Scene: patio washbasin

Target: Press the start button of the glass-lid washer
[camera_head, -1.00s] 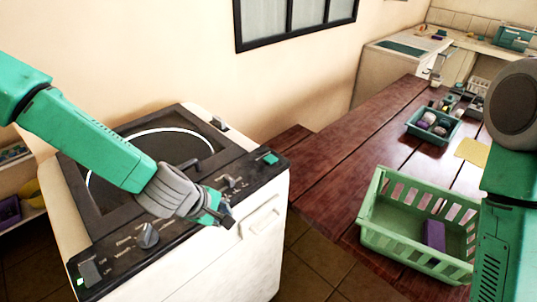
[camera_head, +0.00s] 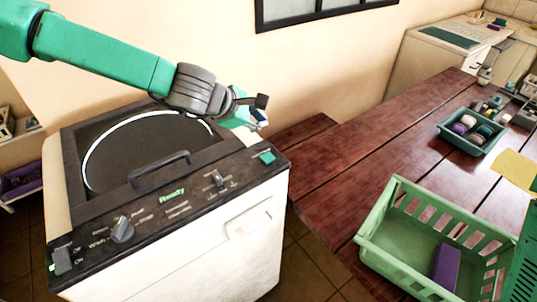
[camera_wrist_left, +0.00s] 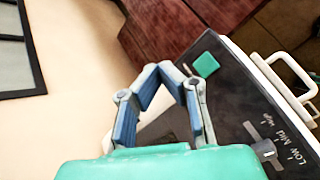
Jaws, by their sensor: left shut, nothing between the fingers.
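The glass-lid washer (camera_head: 165,262) stands at the left, white with a black top. Its round glass lid (camera_head: 140,150) is down. Its black control panel shows a green "Ready" display (camera_head: 171,195). A teal square button (camera_head: 267,157) sits at the panel's right end; it also shows in the left wrist view (camera_wrist_left: 205,64). My left gripper (camera_head: 260,108) is shut and empty, above and behind that button, apart from it. In the left wrist view its fingertips (camera_wrist_left: 160,75) meet just left of the button. My right gripper is out of view.
The panel also has a round knob (camera_head: 122,230), a slider (camera_head: 218,180) and a lit power switch (camera_head: 62,260). A wooden table (camera_head: 350,165) to the right holds a green basket (camera_head: 385,250) and a teal tray (camera_head: 445,131). The wall is close behind the washer.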

